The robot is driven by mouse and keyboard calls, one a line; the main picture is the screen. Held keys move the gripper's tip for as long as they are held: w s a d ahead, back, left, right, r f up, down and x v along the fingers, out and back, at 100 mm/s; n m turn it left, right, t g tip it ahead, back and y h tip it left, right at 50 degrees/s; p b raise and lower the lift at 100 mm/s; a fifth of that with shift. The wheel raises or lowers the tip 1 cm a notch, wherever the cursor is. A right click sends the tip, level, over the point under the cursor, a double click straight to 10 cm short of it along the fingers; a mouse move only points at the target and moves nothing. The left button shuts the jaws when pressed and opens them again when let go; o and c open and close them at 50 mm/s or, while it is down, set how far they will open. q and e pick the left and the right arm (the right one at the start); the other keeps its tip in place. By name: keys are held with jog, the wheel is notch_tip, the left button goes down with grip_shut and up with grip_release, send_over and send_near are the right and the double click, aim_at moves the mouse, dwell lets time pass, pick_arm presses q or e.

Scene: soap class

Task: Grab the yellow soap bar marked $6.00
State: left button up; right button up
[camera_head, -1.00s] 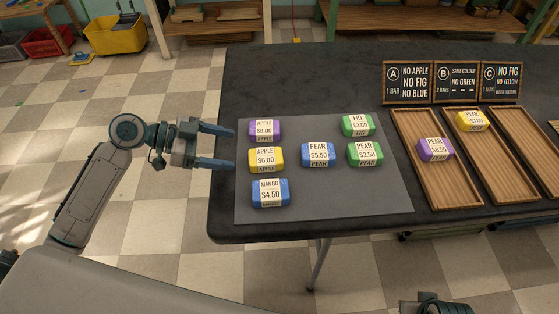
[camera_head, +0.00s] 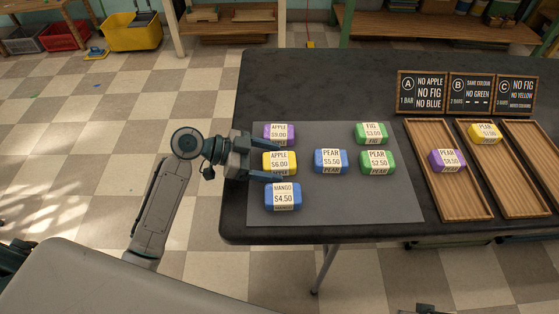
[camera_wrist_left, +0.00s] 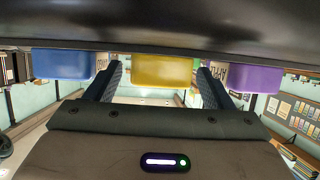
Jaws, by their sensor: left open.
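The yellow soap bar marked APPLE $6.00 (camera_head: 279,163) lies on the grey mat (camera_head: 330,208) in the left column. It also shows in the left wrist view (camera_wrist_left: 161,71), between the two fingers. My left gripper (camera_head: 264,161) is open, with one finger on the far side of the yellow bar and one on the near side. I cannot tell whether the fingers touch it. The purple APPLE $9.00 bar (camera_head: 279,134) lies behind it and the blue MANGO $4.50 bar (camera_head: 283,197) in front. My right gripper is not clearly in view.
A blue PEAR bar (camera_head: 330,161) and green FIG (camera_head: 371,132) and PEAR (camera_head: 378,162) bars lie further right. Wooden trays (camera_head: 449,198) stand at the right, with a purple bar (camera_head: 447,160) and another yellow bar (camera_head: 485,133). Signs (camera_head: 422,92) stand behind them.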

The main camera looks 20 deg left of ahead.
pick_arm(q)
jog(key=shift+w+d+f, duration=0.15)
jog(key=shift+d+f, duration=0.1)
jog(key=shift+d, duration=0.2)
jog(key=shift+c, duration=0.3)
jog(key=c, duration=1.1)
jog(key=shift+o, duration=0.2)
jog(key=shift+r, duration=0.15)
